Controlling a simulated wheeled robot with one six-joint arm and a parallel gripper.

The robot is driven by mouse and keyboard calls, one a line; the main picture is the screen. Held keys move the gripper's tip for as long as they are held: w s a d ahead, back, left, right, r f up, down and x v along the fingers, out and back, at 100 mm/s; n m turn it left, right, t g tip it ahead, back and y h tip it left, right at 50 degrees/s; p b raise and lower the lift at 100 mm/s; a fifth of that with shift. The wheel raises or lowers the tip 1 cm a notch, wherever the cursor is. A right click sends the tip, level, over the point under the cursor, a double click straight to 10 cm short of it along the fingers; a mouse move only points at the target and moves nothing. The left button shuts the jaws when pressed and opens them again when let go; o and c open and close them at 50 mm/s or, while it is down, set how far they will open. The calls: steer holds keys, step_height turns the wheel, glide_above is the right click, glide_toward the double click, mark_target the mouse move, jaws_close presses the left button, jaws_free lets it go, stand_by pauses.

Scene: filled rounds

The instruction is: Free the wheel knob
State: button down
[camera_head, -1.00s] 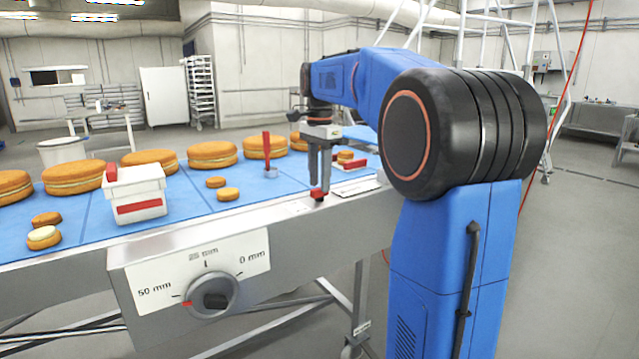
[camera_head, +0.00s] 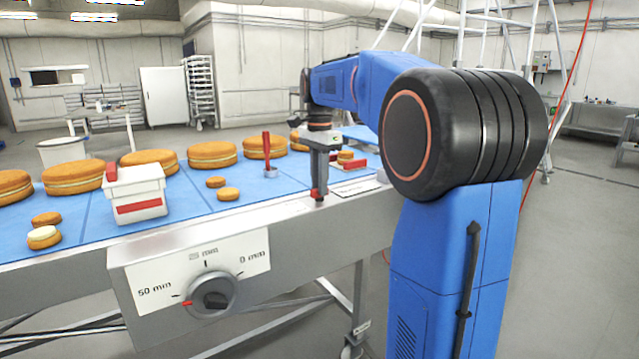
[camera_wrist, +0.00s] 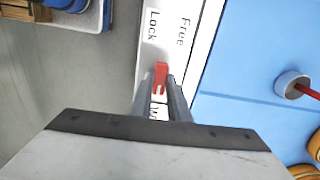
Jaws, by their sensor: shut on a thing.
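The wheel knob (camera_head: 211,293) is a dark knob in a grey ring on the front of the conveyor. Its red pointer is at the 50 mm end of the scale. A small red lever (camera_wrist: 160,74) sits by a white label plate (camera_wrist: 181,60) reading "Lock" and "Free" on the conveyor edge. My gripper (camera_head: 318,198) points down there, and in the wrist view its fingers (camera_wrist: 162,92) are shut on the red lever.
The blue belt (camera_head: 195,208) carries several large filled rounds and smaller ones. A white box (camera_head: 137,196) with a red band stands near the belt's front edge. The space before the dial panel is clear.

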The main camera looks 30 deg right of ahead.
steer(key=n, duration=0.8)
steer(key=shift+n, duration=0.3)
steer(key=n, duration=0.4)
steer(key=shift+n, duration=0.3)
steer(key=n, duration=0.4)
steer(key=shift+n, duration=0.3)
steer(key=c, duration=1.7)
jaws_free()
